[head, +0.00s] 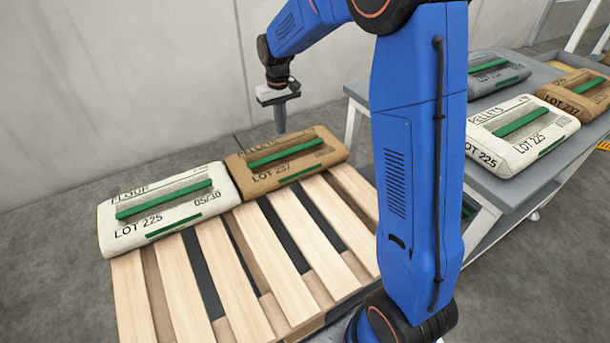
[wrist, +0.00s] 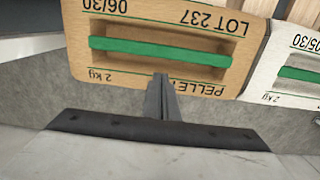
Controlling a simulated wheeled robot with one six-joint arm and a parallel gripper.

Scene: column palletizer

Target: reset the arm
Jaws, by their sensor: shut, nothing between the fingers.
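My gripper (head: 281,118) is shut and empty, pointing down in the air above the back edge of the pallet. In the head view it appears above the brown pellets sack. My blue arm crosses the middle of that view. In the wrist view the closed fingers (wrist: 161,98) overlap the near edge of the brown sack, with nothing between them.
On the wooden pallet (head: 258,247) a white flour sack (head: 167,208) and a brown pellets sack (head: 285,160) lie side by side along the back. The front slats are bare. A grey table (head: 480,165) at right bears several sacks. A wall stands behind.

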